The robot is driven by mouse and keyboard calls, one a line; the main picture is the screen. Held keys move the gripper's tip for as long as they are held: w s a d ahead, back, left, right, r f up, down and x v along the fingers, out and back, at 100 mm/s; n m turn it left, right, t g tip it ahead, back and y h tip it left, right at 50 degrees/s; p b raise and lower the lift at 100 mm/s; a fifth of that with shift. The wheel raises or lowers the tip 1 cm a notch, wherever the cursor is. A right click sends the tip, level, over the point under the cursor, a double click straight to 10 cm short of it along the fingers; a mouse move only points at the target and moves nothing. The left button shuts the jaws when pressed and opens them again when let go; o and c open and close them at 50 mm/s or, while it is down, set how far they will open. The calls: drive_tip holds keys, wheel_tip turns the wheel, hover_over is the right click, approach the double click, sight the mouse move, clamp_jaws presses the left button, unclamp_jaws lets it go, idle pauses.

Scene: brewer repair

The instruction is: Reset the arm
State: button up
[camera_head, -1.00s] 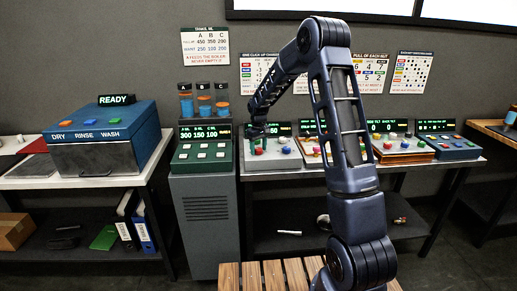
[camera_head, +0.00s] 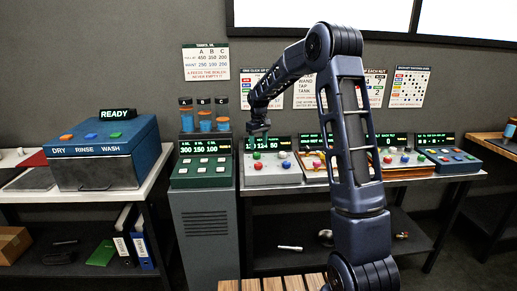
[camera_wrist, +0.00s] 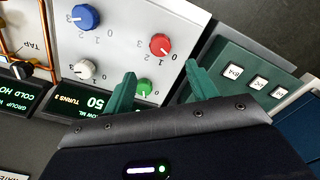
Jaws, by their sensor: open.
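My gripper (camera_head: 258,130) hangs in the head view just above the left edge of the grey panel with coloured knobs (camera_head: 285,175). Past the fingers lie a red knob (camera_wrist: 161,45), a blue knob (camera_wrist: 86,16), a white knob (camera_wrist: 84,69) and a partly hidden green knob (camera_wrist: 144,87) on the grey panel. My arm bends up and over from the lower right of the head view.
A green panel with white buttons (camera_head: 202,172) stands left of the grey panel, below three tanks (camera_head: 204,122). Further left is a blue washer box (camera_head: 105,155) with a READY sign (camera_head: 117,114). More control panels (camera_head: 446,155) line the bench to the right. Wall charts hang behind.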

drive_tip(key=shift+r, duration=0.1)
drive_tip(key=s+d+r+m+t, duration=0.1)
drive_tip(key=s+d+r+m, duration=0.1)
drive_tip(key=s+d+r, duration=0.7)
drive_tip(key=s+d+r+m+t, duration=0.1)
drive_tip(key=s+d+r, duration=0.3)
drive_tip(key=s, duration=0.8)
drive_tip(key=s+d+m+t, duration=0.1)
drive_tip(key=s+d+m, duration=0.1)
drive_tip(key=s, duration=0.9)
drive_tip(key=s+d+f+m+t, duration=0.1)
drive_tip(key=s+d+m, duration=0.1)
drive_tip(key=s, duration=1)
drive_tip(key=shift+d+f+t, duration=0.15)
drive_tip(key=shift+d+t, duration=0.15)
drive_tip(key=shift+d, duration=0.4)
